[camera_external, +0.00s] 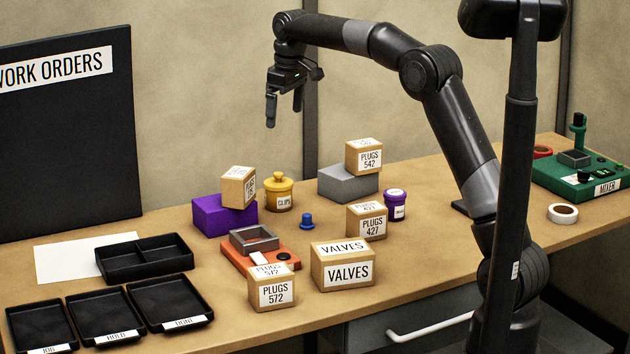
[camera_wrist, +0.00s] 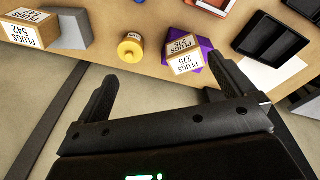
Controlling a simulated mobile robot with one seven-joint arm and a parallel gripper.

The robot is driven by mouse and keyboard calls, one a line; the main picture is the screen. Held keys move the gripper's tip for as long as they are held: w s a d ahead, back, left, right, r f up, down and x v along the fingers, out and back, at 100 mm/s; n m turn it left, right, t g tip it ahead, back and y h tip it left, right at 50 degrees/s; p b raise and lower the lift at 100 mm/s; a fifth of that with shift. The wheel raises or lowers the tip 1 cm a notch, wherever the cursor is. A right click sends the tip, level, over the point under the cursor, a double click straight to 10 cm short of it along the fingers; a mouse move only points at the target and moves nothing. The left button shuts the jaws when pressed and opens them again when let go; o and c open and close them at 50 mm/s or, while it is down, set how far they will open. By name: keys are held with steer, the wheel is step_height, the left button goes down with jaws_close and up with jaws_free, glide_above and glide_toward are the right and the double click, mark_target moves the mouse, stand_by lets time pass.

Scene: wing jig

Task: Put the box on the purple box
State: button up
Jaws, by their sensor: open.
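The purple box (camera_external: 222,216) lies on the table at the left of the external view, next to the yellow jar. A cardboard box labelled PLUGS (camera_external: 238,187) rests on top of it, turned at an angle. In the wrist view this cardboard box (camera_wrist: 185,52) covers most of the purple box (camera_wrist: 206,48). My gripper (camera_external: 284,122) is open and empty, raised well above the table. In the wrist view its two fingers (camera_wrist: 160,88) are spread wide with nothing between them.
A PLUGS 542 box (camera_external: 364,157) sits on a grey block (camera_external: 345,184). Boxes PLUGS 427 (camera_external: 366,221), PLUGS 572 (camera_external: 271,288) and VALVES (camera_external: 342,267) stand nearby. A yellow jar (camera_external: 279,193), an orange fixture (camera_external: 258,254) and black trays (camera_external: 145,258) are also on the table.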

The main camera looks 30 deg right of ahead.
steer(key=s+d+r+m+t, duration=0.1)
steer(key=s+d+r, duration=0.1)
steer(key=s+d, duration=0.35)
steer(key=s+d+r+m+t, duration=0.1)
steer(key=s+d, duration=0.1)
steer(key=s, duration=0.7)
steer(key=s+d+r+m, duration=0.1)
steer(key=s+d+r, duration=0.1)
steer(key=s+d, duration=0.35)
steer(key=s+d+f+m, duration=0.1)
steer(key=s+f, duration=0.2)
steer(key=s, duration=0.3)
steer(key=s+d+f+m+t, duration=0.1)
steer(key=s+f, duration=0.3)
steer(key=s, duration=0.3)
steer(key=s+d+f+m+t, duration=0.1)
steer(key=s+d+f, duration=0.1)
steer(key=s+f, duration=0.2)
steer(key=s, duration=0.3)
steer(key=shift+s+m, duration=0.2)
steer(key=shift+m, duration=0.1)
